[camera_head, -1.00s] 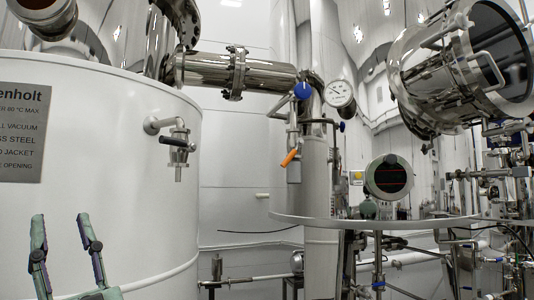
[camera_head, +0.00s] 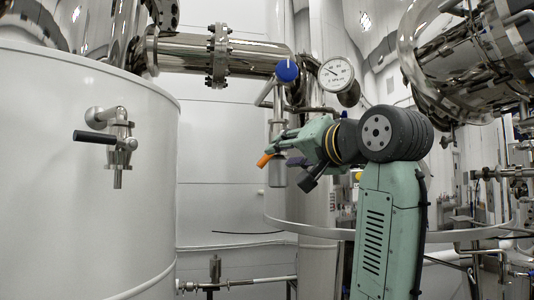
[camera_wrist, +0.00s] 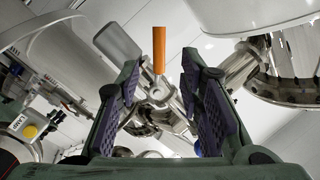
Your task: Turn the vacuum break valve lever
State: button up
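An orange lever handle (camera_head: 264,160) sits on the steel valve on a vertical pipe, right of the white tank. In the wrist view the orange lever (camera_wrist: 159,50) points upward in the picture, between my two fingers. Its valve body (camera_wrist: 158,95) shows behind it. My gripper (camera_head: 290,168) is open beside the valve in the head view, its fingers partly covering the valve. In the wrist view my gripper (camera_wrist: 160,75) has a wide gap between its purple-padded fingers, with nothing clamped. I cannot tell whether either finger touches the lever.
A tap with a black handle (camera_head: 95,137) is on the white tank (camera_head: 75,220) at left. A blue knob (camera_head: 287,71) and a pressure gauge (camera_head: 336,74) sit above the valve. A large flanged steel vessel (camera_head: 470,60) is upper right. A curved rim (camera_head: 335,233) runs below.

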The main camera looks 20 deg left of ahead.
aim_at(267, 157)
jog(key=p+x, duration=0.2)
jog(key=x, duration=0.6)
jog(key=shift+w+a+p, duration=0.15)
jog(key=shift+w+p, duration=0.15)
jog(key=shift+p, duration=0.1)
jog(key=shift+c, duration=0.6)
grip_shut()
